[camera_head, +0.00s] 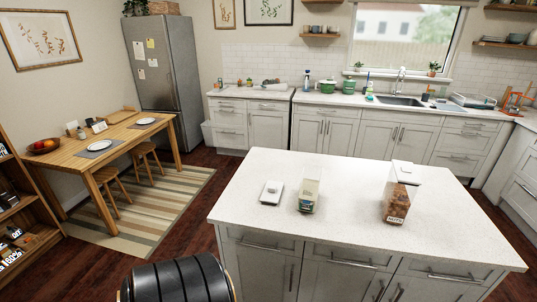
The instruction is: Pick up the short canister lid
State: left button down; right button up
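A small flat white square lid (272,192) lies on the white island countertop (330,236), left of the other items there. It has a greyish raised piece in its middle. Farther right stands a taller canister (397,197) of brown contents, labelled as nuts, with a white top. Neither of my grippers shows in this view.
The island top is otherwise clear. Behind it runs a back counter (262,95) with a sink (400,100), green pots (328,87) and bottles. A wooden table (120,138) with stools and a fridge (164,75) stand at left; a wooden shelf (22,200) is at the left edge.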

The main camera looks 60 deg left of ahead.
aim_at(267, 197)
jog(key=u, duration=1.55)
